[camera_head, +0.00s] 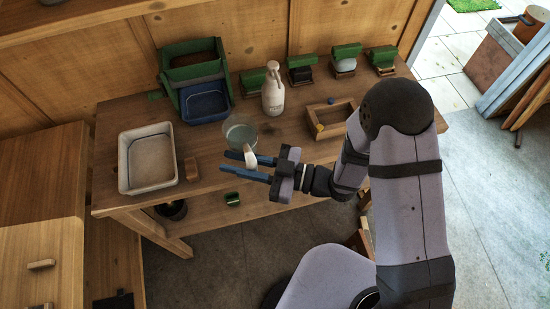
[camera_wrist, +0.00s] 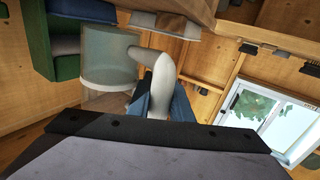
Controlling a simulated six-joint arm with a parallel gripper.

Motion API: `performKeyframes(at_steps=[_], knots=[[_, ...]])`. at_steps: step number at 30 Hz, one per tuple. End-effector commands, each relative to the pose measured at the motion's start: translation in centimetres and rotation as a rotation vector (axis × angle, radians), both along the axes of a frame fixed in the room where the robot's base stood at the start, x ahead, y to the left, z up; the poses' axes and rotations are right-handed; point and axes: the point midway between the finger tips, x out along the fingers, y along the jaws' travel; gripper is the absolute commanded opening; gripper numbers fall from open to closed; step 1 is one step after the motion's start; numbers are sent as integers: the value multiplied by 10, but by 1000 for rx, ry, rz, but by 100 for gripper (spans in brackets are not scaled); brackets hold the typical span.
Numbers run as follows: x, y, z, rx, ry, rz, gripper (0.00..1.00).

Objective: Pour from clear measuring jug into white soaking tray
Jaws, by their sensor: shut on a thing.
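The clear measuring jug (camera_head: 240,130) stands upright near the front of the wooden bench, with pale bluish contents showing through its wall. Its white handle (camera_head: 250,160) points toward me. My gripper (camera_head: 227,161) has its blue fingers on either side of this handle and is shut on it. The wrist view shows the jug (camera_wrist: 108,62) and the thick pale handle (camera_wrist: 165,75) between my fingers. Whether the jug's base touches the bench is unclear. The white soaking tray (camera_head: 152,186) lies at the bench's left end, left of the jug and apart from it.
A white pump bottle (camera_head: 272,92) stands just behind the jug. Green and blue bins (camera_head: 206,104) are behind left. A wooden box (camera_head: 330,116) and several green-topped items (camera_head: 345,52) are to the right.

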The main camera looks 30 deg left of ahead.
Motion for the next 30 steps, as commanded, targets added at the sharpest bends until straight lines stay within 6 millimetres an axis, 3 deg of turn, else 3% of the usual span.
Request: performKeyframes(at_steps=[6, 15, 22, 30], knots=[[-64, 56, 19, 7, -4, 147, 0], [-139, 101, 40, 6, -4, 278, 0], [-165, 112, 47, 6, -3, 318, 0], [-169, 113, 49, 0, 1, 323, 0]])
